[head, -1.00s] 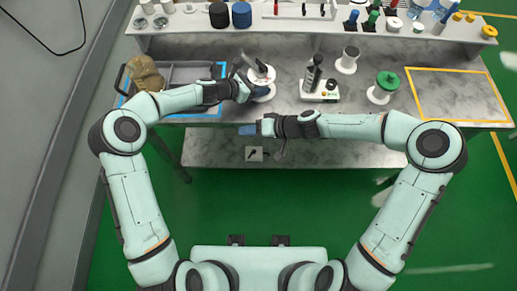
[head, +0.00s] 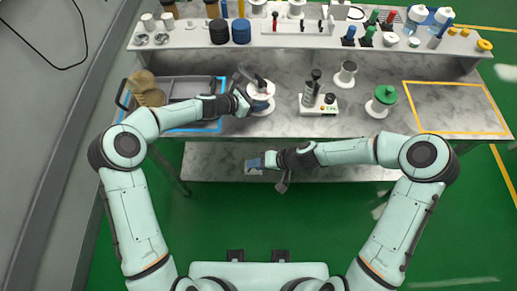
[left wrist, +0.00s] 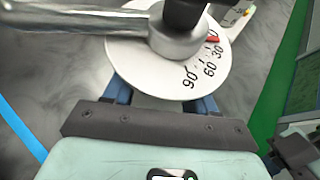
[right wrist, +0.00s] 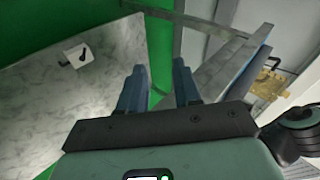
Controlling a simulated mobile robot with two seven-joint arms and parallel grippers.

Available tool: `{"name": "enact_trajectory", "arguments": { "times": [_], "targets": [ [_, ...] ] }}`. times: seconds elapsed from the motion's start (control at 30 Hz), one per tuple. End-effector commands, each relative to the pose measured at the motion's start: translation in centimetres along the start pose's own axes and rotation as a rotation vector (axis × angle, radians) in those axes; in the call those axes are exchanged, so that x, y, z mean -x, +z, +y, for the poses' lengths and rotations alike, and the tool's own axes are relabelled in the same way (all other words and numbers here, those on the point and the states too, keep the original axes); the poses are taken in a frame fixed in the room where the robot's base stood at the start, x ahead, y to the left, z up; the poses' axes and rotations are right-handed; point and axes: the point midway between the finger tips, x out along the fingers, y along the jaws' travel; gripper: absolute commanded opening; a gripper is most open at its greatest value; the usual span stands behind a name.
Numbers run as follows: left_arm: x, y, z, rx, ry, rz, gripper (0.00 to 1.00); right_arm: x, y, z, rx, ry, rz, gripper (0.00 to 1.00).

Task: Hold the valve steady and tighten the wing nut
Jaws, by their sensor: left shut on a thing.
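The valve (head: 258,101), a white round dial on a stand with a grey lever, stands on the bench at the left of centre. In the left wrist view its dial (left wrist: 165,72) carries degree marks, a red pointer and a dark knob on top. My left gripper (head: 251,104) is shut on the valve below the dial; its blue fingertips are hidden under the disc. I cannot make out a separate wing nut. My right gripper (head: 252,166) is open and empty, in front of the bench edge over the lower shelf. Its fingers show apart in the right wrist view (right wrist: 160,85).
A grey tray (head: 190,86) in a blue outline is left of the valve. A white device (head: 318,103) and a green-topped spool (head: 386,94) stand to the right. The yellow-outlined area (head: 455,105) is clear. A white plate with a dark piece (right wrist: 78,55) lies on the lower shelf.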

Motion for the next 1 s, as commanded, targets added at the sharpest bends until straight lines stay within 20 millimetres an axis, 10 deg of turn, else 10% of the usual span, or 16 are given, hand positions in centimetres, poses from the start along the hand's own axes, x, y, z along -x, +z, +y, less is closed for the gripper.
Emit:
{"name": "enact_trajectory", "arguments": {
  "times": [0.27, 0.7, 1.0],
  "targets": [
    [0.0, 0.2, 0.0, -0.001, 0.000, -0.003, 0.39, 3.3, -3.3, -1.2, 0.189, -0.009, 0.098, 0.33],
    [0.0, 0.2, 0.0, -0.001, 0.000, -0.003, 0.39, 17.8, -16.4, -6.8, 0.820, 0.177, 0.558, 0.33],
    [0.0, 0.2, 0.0, -0.001, 0.000, -0.003, 0.39, 18.8, -18.4, -8.1, 0.893, 0.210, 0.614, 0.33]
  ]
}}
